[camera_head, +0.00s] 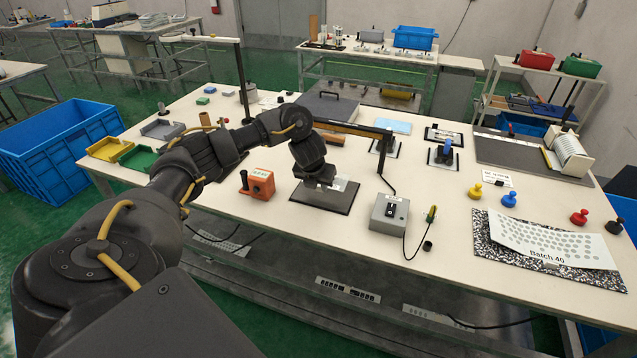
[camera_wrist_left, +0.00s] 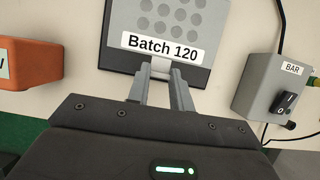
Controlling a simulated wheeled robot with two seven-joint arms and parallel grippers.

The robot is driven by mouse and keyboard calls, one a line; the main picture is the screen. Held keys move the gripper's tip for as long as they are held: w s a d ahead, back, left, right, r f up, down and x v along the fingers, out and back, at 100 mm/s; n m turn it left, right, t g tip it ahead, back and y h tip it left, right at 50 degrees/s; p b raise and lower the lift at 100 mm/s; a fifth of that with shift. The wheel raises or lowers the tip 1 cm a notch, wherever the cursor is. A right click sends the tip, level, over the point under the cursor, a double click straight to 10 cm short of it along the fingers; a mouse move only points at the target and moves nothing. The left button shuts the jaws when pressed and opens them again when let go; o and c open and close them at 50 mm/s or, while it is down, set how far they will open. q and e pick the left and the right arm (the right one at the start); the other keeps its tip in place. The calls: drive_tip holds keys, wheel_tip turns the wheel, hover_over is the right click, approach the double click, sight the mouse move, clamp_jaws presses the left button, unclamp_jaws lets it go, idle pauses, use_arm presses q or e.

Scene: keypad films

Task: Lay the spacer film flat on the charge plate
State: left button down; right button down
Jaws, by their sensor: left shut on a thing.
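The spacer film (camera_wrist_left: 170,18) is a light grey sheet with darker grey dots and a "Batch 120" label. My left gripper (camera_wrist_left: 161,72) is shut on its near edge, by the label. In the head view the left gripper (camera_head: 321,184) hangs over the dark charge plate (camera_head: 322,201), and a pale part of the film (camera_head: 345,184) shows beside it. In the left wrist view the film overlaps the charge plate (camera_wrist_left: 195,77), whose dark rim shows around it. I cannot tell whether the film touches the plate. My right gripper is not in view.
A grey BAR switch box (camera_head: 389,214) with a cable stands right of the plate. An orange block (camera_head: 258,184) stands to its left. A dark bar (camera_head: 352,129) on a post runs behind the plate. A "Batch 40" sheet (camera_head: 545,240) lies on a speckled board at right.

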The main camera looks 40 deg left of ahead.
sight(320, 201)
use_arm(q)
drive_tip(key=shift+f+b, duration=1.1)
drive_tip(key=shift+f, duration=0.85)
drive_tip(key=shift+f, duration=0.35)
drive_tip(key=c, duration=1.2)
unclamp_jaws()
drive_tip(key=shift+o, duration=0.2)
drive_tip(key=shift+r, duration=0.1)
